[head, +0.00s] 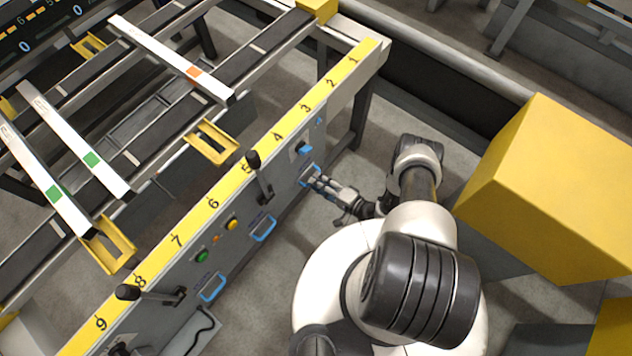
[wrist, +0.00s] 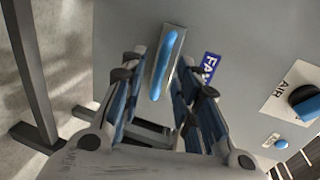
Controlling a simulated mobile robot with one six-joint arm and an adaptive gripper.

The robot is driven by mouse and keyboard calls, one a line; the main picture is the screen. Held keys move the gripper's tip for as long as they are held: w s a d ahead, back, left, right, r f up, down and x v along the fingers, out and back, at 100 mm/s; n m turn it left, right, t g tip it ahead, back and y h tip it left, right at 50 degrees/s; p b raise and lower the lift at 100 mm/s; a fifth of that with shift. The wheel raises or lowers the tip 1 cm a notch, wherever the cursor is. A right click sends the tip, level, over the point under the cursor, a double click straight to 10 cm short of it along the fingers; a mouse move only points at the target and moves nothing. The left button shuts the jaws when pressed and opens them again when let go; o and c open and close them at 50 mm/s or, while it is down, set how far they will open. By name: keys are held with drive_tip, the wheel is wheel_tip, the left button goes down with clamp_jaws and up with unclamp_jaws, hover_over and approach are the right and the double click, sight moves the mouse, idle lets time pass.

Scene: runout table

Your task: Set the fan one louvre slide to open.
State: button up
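A blue slide handle (wrist: 167,62) sits in a pale metal frame on the grey panel. A blue label (wrist: 209,67) beside it reads "FA", the rest hidden behind a finger. In the head view this handle (head: 309,174) is the one nearest my gripper, low on the panel below mark 3 or 4. My gripper (wrist: 157,75) is open, with one finger on each side of the handle's near part. I cannot tell whether they touch it. In the head view my gripper (head: 323,184) reaches the panel from the right. The louvre itself is not visible.
Two more blue handles (head: 263,228) (head: 213,287) lie further along the panel. A black lever (head: 260,176), yellow button (head: 231,224) and green button (head: 201,256) are near. A blue-black AIR knob (wrist: 305,103) is right of the handle.

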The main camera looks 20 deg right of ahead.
drive_tip(key=shift+x, duration=0.9)
clamp_jaws()
